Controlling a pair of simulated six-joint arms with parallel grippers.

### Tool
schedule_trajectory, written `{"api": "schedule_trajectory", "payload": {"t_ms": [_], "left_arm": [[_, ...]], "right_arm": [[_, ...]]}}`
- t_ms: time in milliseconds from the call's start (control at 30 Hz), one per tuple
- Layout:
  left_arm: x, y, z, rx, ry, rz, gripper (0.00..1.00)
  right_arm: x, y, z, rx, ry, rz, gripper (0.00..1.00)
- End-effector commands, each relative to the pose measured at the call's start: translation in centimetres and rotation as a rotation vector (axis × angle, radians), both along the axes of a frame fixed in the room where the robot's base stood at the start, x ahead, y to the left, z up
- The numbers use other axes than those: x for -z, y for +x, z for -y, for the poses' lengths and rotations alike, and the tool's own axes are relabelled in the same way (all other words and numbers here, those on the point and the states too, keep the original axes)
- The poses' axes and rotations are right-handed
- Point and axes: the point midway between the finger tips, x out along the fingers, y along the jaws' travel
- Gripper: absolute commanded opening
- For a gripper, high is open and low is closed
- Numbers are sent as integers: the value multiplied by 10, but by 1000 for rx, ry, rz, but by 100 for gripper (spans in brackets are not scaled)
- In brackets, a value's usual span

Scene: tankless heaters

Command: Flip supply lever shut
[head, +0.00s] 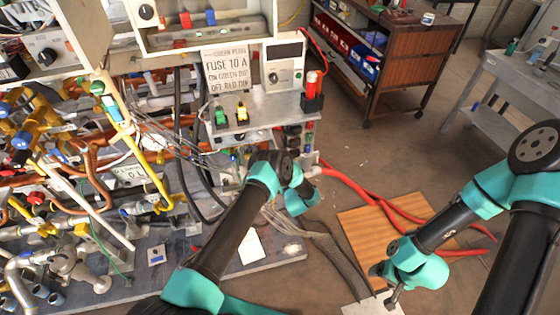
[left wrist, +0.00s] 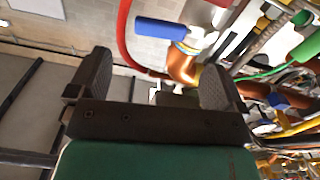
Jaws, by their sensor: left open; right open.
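Several valve levers with blue, yellow, white and green handles sit on the pipework at the left of the head view; I cannot tell which is the supply lever. One blue handle (head: 21,140) is at the far left. In the left wrist view a blue lever handle (left wrist: 160,31) lies roughly level beside a copper elbow (left wrist: 183,66), beyond my left gripper (left wrist: 150,85). That gripper is open and empty, apart from the handle. In the head view its fingers are hidden behind my wrist. My right gripper (head: 394,297) is low at the right, open, away from the pipes.
A panel with a fuse sign (head: 226,69) and a control box (head: 285,65) stand at the back centre. Red hoses (head: 365,191) and a wooden board (head: 362,232) lie on the floor at the right. A brown cart (head: 402,55) stands behind. Pipes crowd the left.

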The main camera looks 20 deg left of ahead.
Motion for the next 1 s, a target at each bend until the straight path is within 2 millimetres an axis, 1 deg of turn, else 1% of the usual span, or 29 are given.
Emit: {"api": "schedule_trajectory", "payload": {"t_ms": [33, 200, 367, 500, 700, 967, 1000], "left_arm": [[0, 8, -6, -3, -1, 2, 97], [0, 32, -20, -2, 0, 3, 97], [0, 52, -34, -3, 0, 2, 97], [1, 65, -40, -1, 0, 0, 97], [0, 74, -46, 0, 0, 0, 97], [0, 74, -46, 0, 0, 0, 97], [0, 74, -46, 0, 0, 0, 95]], "right_arm": [[0, 0, 0, 0, 0, 0, 69], [0, 0, 0, 0, 0, 0, 69], [0, 0, 0, 0, 0, 0, 69], [0, 0, 0, 0, 0, 0, 69], [0, 0, 0, 0, 0, 0, 69], [0, 0, 0, 0, 0, 0, 69], [0, 0, 0, 0, 0, 0, 69]]}}
